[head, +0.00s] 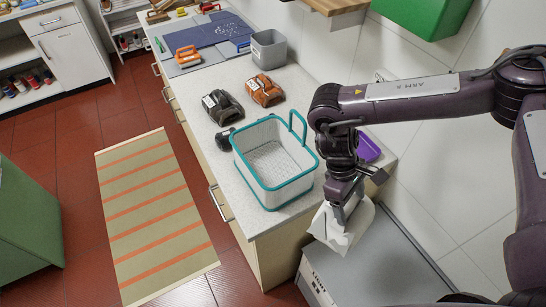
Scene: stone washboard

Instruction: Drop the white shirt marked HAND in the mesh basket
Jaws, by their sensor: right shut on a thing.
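A white cloth (330,234), the shirt by its look, hangs from my right gripper (346,205), which is shut on it. No HAND mark can be read on it at this size. The basket (258,187) has pale walls, a teal rim and a raised teal handle. It stands on the counter near its front end, and its inside looks empty. My right gripper and the cloth are to the right of the basket and nearer, apart from it, over a grey appliance past the counter's end. My left gripper is not in view.
The grey appliance (385,270) stands beside the counter (183,98). A dark object (222,107) and an orange-brown one (265,91) lie behind the basket, with a grey bin (269,50) farther back. A purple item (367,149) is behind my arm. A striped rug (155,215) lies on the floor.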

